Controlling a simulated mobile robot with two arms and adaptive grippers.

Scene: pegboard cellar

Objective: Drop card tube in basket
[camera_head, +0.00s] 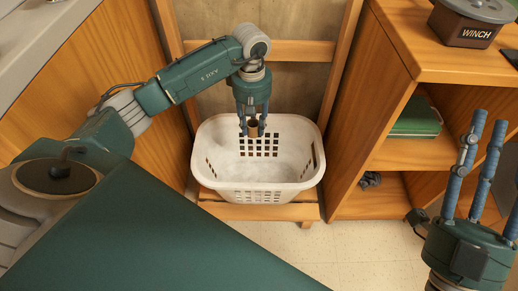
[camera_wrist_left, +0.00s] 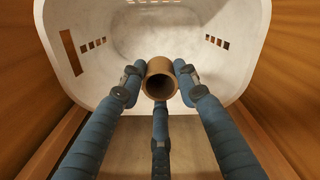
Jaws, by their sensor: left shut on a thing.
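The card tube (camera_head: 252,127) is a short brown hollow cylinder. My left gripper (camera_head: 252,130) is shut on it and points down over the white basket (camera_head: 253,196). In the left wrist view the tube (camera_wrist_left: 160,80) sits between the blue fingers (camera_wrist_left: 160,90), with its open end towards the camera and the basket (camera_wrist_left: 85,85) behind it. The basket is a plastic one with slotted walls, and its visible floor is empty. My right gripper (camera_head: 478,170) is at the right edge with its blue fingers pointing up, spread apart and holding nothing visible.
The basket stands on a low wooden rack (camera_head: 260,211) between a wooden panel at left and a wooden shelf unit (camera_head: 385,140) at right. The shelf holds a green box (camera_head: 416,118) and a small dark item (camera_head: 370,179). A winch box (camera_head: 468,22) stands on top. Tiled floor is clear in front.

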